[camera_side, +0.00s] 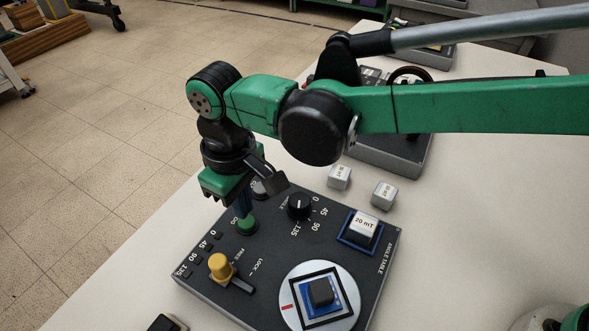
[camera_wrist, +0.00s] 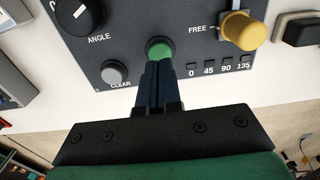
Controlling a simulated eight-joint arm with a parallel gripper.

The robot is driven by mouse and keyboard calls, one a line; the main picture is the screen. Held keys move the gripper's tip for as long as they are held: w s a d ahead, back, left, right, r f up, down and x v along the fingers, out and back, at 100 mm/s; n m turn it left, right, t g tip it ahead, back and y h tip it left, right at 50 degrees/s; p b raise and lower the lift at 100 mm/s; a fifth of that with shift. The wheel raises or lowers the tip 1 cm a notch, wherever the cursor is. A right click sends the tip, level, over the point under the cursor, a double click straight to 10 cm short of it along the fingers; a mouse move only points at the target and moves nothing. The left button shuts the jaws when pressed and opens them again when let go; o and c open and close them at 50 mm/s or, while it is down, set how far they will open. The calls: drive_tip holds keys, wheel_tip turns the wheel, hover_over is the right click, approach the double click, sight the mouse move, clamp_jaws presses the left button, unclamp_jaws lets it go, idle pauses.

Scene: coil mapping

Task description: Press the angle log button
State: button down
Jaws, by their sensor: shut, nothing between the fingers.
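A dark grey angle table panel (camera_side: 392,243) lies on the white table. A green round button (camera_side: 247,228) sits at its left back part, and it also shows in the wrist view (camera_wrist: 159,47). Its label is partly covered by my fingers, so I cannot read it fully. My gripper (camera_side: 243,208) is shut and empty, pointing down at the green button. In the wrist view its dark blue fingertips (camera_wrist: 158,66) overlap the near edge of the button. I cannot tell whether they touch it or whether it is pressed.
A grey CLEAR button (camera_wrist: 114,73) is beside the green one. A yellow FREE/LOCK knob (camera_side: 220,265), black angle dial (camera_side: 300,206) and round turntable (camera_side: 290,314) share the panel. A 20 mT block (camera_side: 364,222) sits in a blue holder; two white blocks (camera_side: 339,177) (camera_side: 384,194) lie behind.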

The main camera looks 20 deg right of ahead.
sight(247, 220)
drive_tip(key=shift+f, duration=0.15)
drive_tip(key=shift+f, duration=1)
idle(0.5)
drive_tip(key=shift+r, duration=3.15)
